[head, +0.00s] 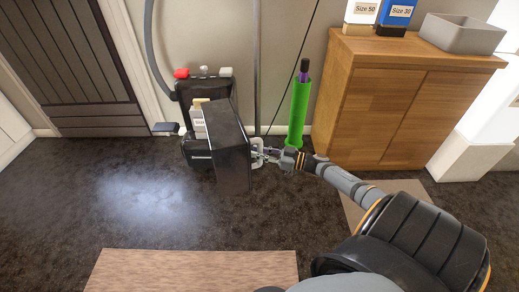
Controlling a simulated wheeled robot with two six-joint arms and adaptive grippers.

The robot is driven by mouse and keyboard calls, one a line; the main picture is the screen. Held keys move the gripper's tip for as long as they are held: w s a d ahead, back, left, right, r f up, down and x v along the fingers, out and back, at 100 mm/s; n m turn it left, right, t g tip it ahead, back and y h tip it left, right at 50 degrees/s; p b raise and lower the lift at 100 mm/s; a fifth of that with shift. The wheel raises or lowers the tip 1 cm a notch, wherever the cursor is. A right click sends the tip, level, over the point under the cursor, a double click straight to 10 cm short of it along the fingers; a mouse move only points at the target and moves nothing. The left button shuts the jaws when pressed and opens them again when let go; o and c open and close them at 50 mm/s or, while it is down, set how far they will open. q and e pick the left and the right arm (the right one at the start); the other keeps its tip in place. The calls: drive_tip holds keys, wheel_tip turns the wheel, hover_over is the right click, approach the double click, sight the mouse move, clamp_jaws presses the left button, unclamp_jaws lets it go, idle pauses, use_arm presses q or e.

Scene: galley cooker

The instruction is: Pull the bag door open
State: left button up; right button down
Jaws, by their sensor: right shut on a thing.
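A black upright vacuum cleaner (203,88) stands against the wall. Its bag door (231,150), a tall dark panel, stands swung out from the body towards me. A pale bag with a "Size" label (198,122) shows in the gap to the left of the door. My right gripper (262,155) is at the door's right edge, shut on it at about mid-height. The exact contact is small and partly hidden by the fingers. My left gripper is out of view.
A green cylinder (298,112) with a dark object in it stands behind my right gripper. A wooden cabinet (390,110) bearing size-labelled boxes and a grey bin (462,34) is at the right. Dark floor (130,195) is clear at left; a wooden surface (190,272) lies in front.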

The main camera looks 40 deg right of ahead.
drive_tip(key=shift+s+f, duration=0.2)
drive_tip(key=c, duration=1.3)
unclamp_jaws()
drive_tip(key=shift+r, duration=0.1)
drive_tip(key=shift+o, duration=0.5)
drive_tip(key=shift+r, duration=0.1)
drive_tip(key=v, duration=0.7)
drive_tip(key=shift+s, duration=0.2)
drive_tip(key=shift+d, duration=0.1)
